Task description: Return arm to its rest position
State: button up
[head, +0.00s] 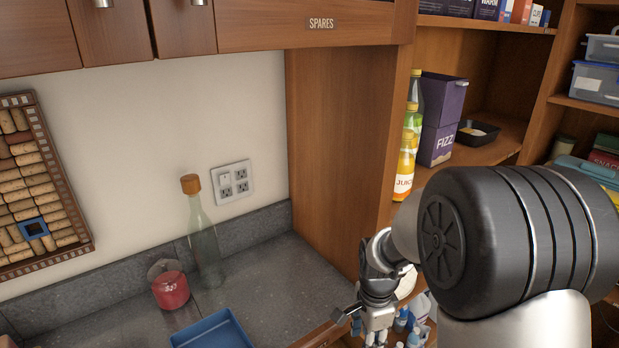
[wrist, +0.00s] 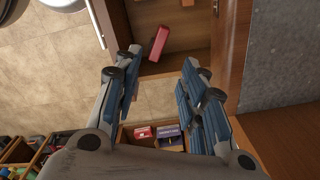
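My arm reaches in from the right side of the head view, bent at a large dark joint. My gripper (head: 376,325) hangs low beside the wooden cabinet side, near the counter's right end, and is partly cut off by the lower edge. In the wrist view my gripper (wrist: 162,78) has its two blue-padded fingers spread wide apart. Nothing is between them. They point over an open wooden compartment that holds a red box (wrist: 158,43); the fingers are apart from that box.
A tall glass bottle (head: 204,240), a red jar (head: 170,290) and a blue tray (head: 212,332) stand on the grey counter (head: 281,279). Shelves at right hold juice bottles (head: 405,165), a purple box (head: 438,120) and a black tray (head: 478,133). Tiled floor (wrist: 60,75) shows below.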

jog(key=s+r+n+t, duration=0.2)
jog(key=s+r+n, duration=0.55)
jog(key=r, duration=0.65)
jog(key=s+r+n+t, duration=0.1)
jog(key=s+r+n, duration=0.2)
jog(key=s, duration=0.4)
jog(key=s+r+n+t, duration=0.1)
jog(key=s+r+n, duration=0.1)
jog(key=s+n, duration=0.3)
jog(key=shift+s+r, duration=0.4)
jog(key=shift+s, duration=0.55)
jog(key=shift+a, duration=0.15)
